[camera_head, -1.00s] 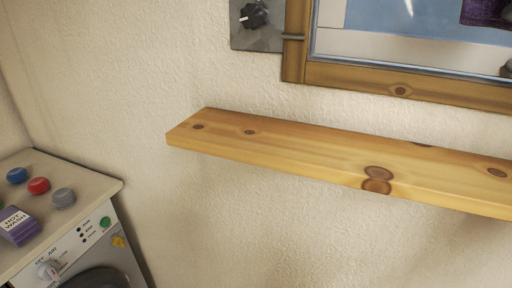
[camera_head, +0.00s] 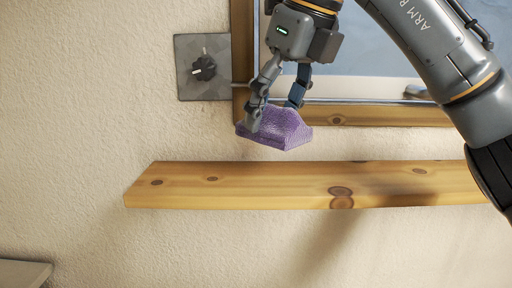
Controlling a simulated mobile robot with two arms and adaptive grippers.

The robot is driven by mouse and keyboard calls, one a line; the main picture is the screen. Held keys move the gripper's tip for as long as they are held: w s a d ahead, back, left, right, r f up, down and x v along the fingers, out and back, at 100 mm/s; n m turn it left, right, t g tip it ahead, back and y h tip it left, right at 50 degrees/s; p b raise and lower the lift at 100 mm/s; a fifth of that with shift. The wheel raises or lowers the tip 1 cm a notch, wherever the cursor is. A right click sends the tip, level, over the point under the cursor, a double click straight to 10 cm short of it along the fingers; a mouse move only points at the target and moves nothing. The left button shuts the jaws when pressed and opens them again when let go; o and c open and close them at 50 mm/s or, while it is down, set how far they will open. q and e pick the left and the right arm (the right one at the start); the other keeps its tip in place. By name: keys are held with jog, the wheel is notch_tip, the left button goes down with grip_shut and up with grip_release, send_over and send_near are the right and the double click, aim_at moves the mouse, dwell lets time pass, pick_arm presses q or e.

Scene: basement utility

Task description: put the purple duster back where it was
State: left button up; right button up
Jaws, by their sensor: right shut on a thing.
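The purple duster (camera_head: 282,130) is a soft, textured purple cloth piece in the upper middle of the head view. My right gripper (camera_head: 275,110) comes down from above and is shut on it. The duster hangs above the wooden shelf (camera_head: 260,186), apart from it in the picture, in front of the window frame's lower edge. The shelf's top is bare where it shows. My left gripper is not in view.
A wood-framed window (camera_head: 350,115) is behind my right arm. A grey plate with a black knob (camera_head: 203,67) is on the wall left of the window. A counter corner (camera_head: 22,274) shows at the lower left.

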aim_at(257, 135)
jog(key=w+a+f, duration=0.1)
jog(key=f+p, duration=0.1)
jog(key=w+a+f, duration=0.1)
jog(key=f, duration=0.1)
jog(key=shift+w+a, duration=0.3)
jog(key=shift+a, duration=0.05)
jog(key=shift+w+d+f+p, duration=0.1)
jog(key=shift+w+f+p, duration=0.25)
jog(key=shift+f, duration=0.1)
jog(key=p+x, duration=0.2)
jog(key=x, duration=0.1)
jog(key=shift+s+d, duration=0.15)
jog(key=shift+f, duration=0.35)
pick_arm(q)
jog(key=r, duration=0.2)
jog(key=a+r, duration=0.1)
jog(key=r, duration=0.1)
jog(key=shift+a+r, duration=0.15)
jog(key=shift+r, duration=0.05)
pick_arm(e)
jog(key=shift+f, duration=0.15)
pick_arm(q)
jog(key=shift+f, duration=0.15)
pick_arm(e)
jog(key=shift+s+f, duration=0.1)
jog(key=o, duration=1)
